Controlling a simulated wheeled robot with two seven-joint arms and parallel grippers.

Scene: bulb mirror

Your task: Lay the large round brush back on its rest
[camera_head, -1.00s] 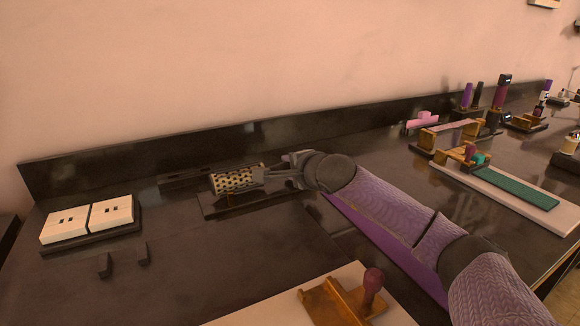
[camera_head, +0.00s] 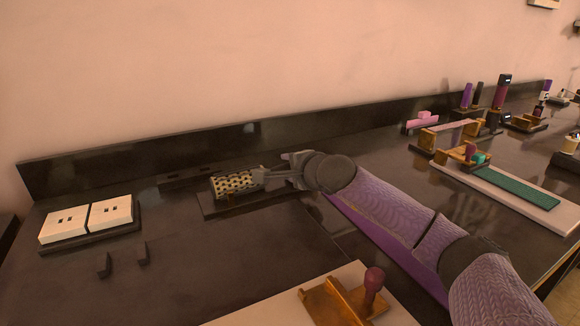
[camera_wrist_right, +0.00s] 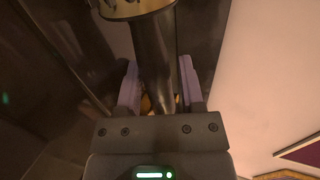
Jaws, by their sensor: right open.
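The large round brush (camera_head: 238,184) has a pale gold barrel with dark holes and a dark handle. It lies over its rest (camera_head: 210,208), a dark low base with a small orange-brown support under the barrel. My right gripper (camera_head: 270,178) is at the handle end, to the right of the barrel. In the right wrist view, the purple fingers of the gripper (camera_wrist_right: 159,90) stand open on both sides of the dark handle (camera_wrist_right: 152,55), with gaps visible. The barrel's edge shows at the top there. My left gripper is out of view.
Two cream blocks (camera_head: 86,221) sit on a dark tray at the left, with two small dark pegs (camera_head: 104,265) in front. A pale board (camera_head: 270,312) with an orange-brown stand (camera_head: 338,300) is at the front. The dark counter between is clear. A wall rises behind.

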